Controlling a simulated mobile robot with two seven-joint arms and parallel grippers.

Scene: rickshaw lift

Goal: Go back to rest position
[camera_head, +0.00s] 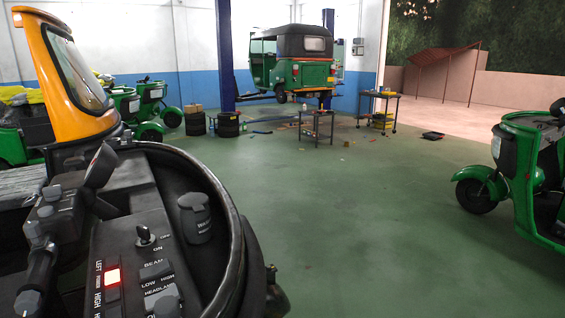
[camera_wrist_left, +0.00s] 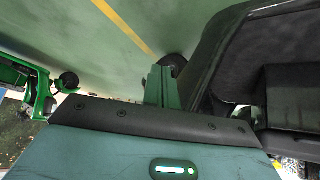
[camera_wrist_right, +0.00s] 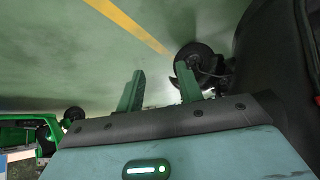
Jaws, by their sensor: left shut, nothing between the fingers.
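Neither of my grippers shows in the head view. In the left wrist view my left gripper (camera_wrist_left: 160,72) has its two green fingers together, with nothing between them. Dark bodywork (camera_wrist_left: 275,45) is close on its right, and a wheel shows just behind the fingertips. In the right wrist view my right gripper (camera_wrist_right: 160,70) has its fingers spread apart, with only green floor between them. A black wheel (camera_wrist_right: 196,62) and dark bodywork (camera_wrist_right: 275,60) are on its right; I cannot tell whether the fingers touch the wheel.
A rickshaw dashboard (camera_head: 135,245) with an orange-framed windscreen (camera_head: 75,65) fills the near left. A green rickshaw (camera_head: 303,73) is raised on a blue-post lift at the back. Another green rickshaw (camera_head: 527,180) stands right. Tool carts (camera_head: 317,127) stand near the lift. The middle floor is clear.

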